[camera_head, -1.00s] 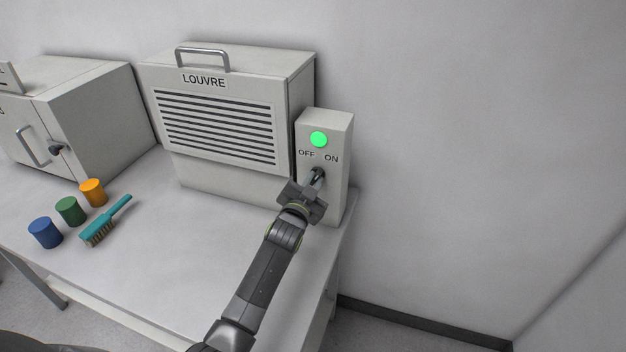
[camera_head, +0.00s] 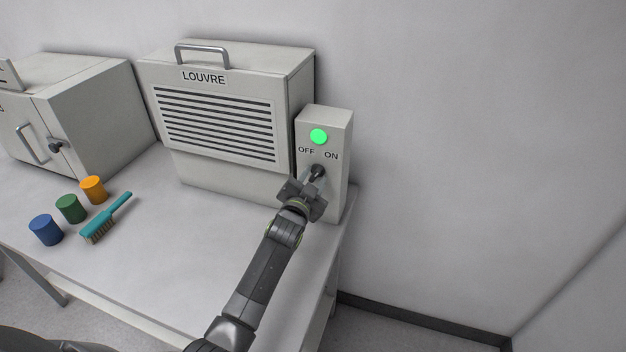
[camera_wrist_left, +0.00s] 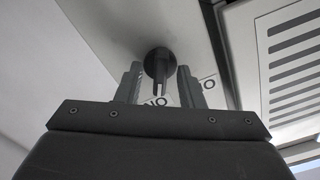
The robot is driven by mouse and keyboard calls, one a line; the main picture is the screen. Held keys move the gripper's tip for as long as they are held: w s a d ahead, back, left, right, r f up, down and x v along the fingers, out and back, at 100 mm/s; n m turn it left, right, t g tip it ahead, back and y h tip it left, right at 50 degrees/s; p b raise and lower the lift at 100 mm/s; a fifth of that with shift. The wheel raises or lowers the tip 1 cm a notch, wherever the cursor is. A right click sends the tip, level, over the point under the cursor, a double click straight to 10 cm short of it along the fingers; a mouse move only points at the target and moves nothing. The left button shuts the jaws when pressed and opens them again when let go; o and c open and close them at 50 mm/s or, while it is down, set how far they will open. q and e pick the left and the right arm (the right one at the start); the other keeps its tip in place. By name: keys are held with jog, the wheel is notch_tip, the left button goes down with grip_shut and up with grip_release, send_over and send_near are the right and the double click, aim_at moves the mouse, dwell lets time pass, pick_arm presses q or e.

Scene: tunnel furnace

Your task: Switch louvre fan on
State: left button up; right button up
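The louvre fan (camera_head: 222,85) is a pale grey box with dark slats, a LOUVRE label and a top handle. Its switch box (camera_head: 339,165) at its right has a lit green lamp (camera_head: 318,136) and OFF and ON labels. The dark switch lever (camera_head: 317,171) leans to the right, toward the ON side. It also shows in the left wrist view (camera_wrist_left: 159,63). My left gripper (camera_head: 305,183) is just in front of the lever. In the left wrist view its fingers (camera_wrist_left: 160,84) are apart, with the lever in the gap near their tips. My right gripper is not in view.
A grey cabinet (camera_head: 95,115) stands at the left. The wall is close behind; the table ends just right of the switch box.

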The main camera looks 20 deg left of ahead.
pick_arm(q)
jog(key=s+b, duration=0.2)
jog(key=s, duration=1.5)
jog(key=shift+s+a+b, duration=0.2)
jog(key=shift+a+b, duration=0.1)
jog(key=shift+b, duration=0.1)
